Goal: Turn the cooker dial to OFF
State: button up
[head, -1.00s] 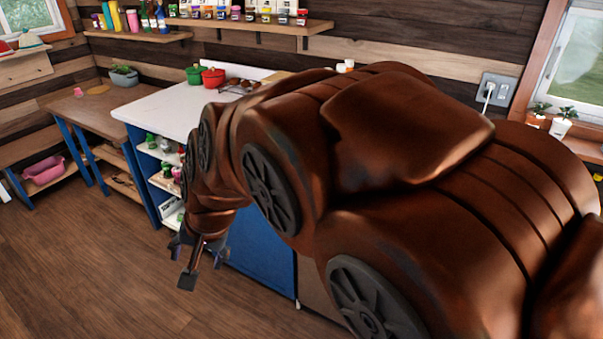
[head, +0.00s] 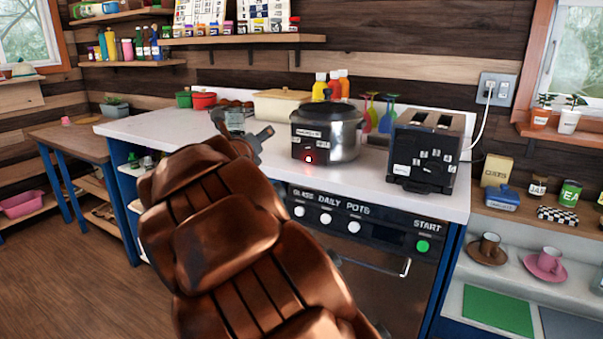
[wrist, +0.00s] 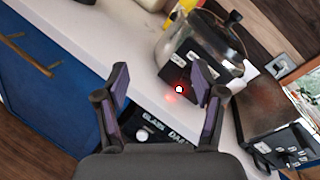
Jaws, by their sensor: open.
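The cooker (head: 342,137) is a silver pot with a dark lid and a black front panel, standing on the white counter. A small round white spot with a red glow (head: 309,159) sits low on the panel; I cannot tell whether it is the dial or a lamp, and no setting is readable. The cooker also shows in the wrist view (wrist: 222,42), tilted in the picture, with the glowing spot (wrist: 179,89) between the fingers in line of sight. My gripper (head: 245,129) is open and empty, left of the cooker and apart from it. Its two fingers (wrist: 160,80) are spread.
A black toaster (head: 424,152) stands right of the cooker. Below the counter is a machine with white knobs (head: 326,218) and a green START button (head: 422,246). A cream box (head: 282,105) and bottles stand behind. The counter's left part (head: 150,125) is clear.

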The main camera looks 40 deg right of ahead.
aim_at(304, 147)
jog(key=s+d+f+m+g+h+b, duration=0.35)
jog(key=s+d+f+m+g, duration=0.2)
jog(key=m, duration=0.25)
jog(key=shift+t+y, duration=0.25)
jog(key=shift+t, duration=0.1)
jog(key=shift+w+r+x, duration=0.15)
jog(key=shift+x, duration=1.9)
jog(key=shift+w+r+x, duration=0.1)
jog(key=shift+w+x, duration=0.05)
jog(key=shift+x, duration=1.85)
jog(key=shift+a, duration=0.1)
jog(key=shift+c, duration=0.3)
jog(key=c, duration=1.1)
